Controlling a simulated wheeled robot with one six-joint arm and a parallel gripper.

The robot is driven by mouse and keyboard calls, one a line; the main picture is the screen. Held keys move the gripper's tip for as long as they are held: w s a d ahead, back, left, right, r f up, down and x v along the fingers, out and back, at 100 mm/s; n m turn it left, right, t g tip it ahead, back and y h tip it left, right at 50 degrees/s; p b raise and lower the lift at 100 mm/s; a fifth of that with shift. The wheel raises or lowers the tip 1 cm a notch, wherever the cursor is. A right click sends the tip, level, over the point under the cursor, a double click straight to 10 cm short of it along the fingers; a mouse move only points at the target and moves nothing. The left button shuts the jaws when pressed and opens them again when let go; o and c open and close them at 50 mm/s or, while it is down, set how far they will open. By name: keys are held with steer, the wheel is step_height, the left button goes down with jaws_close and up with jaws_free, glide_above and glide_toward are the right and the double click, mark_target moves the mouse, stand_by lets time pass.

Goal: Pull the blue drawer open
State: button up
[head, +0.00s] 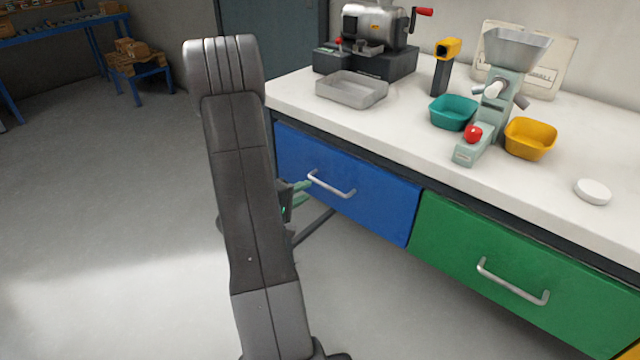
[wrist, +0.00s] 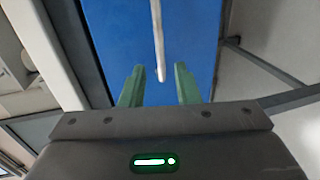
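The blue drawer (head: 370,196) is under the left part of the white worktop, and its front looks flush with the bench. Its silver bar handle (head: 332,187) runs across the front. In the wrist view the blue front (wrist: 200,40) fills the middle, and the handle (wrist: 157,40) comes down from the top edge, its lower end between the fingertips. My gripper (wrist: 158,80) is open, its two green fingers apart on either side of the handle's end. In the head view my gripper (head: 302,190) is mostly hidden behind my arm, near the handle's left end.
A green drawer (head: 525,275) with its own handle is to the right. The white worktop (head: 410,135) carries a metal tray (head: 352,88), a teal bowl (head: 453,112), a yellow bowl (head: 530,138) and machines.

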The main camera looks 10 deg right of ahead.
mark_target(320, 184)
steer(key=x, duration=0.8)
steer(key=shift+d, duration=0.1)
jaws_close()
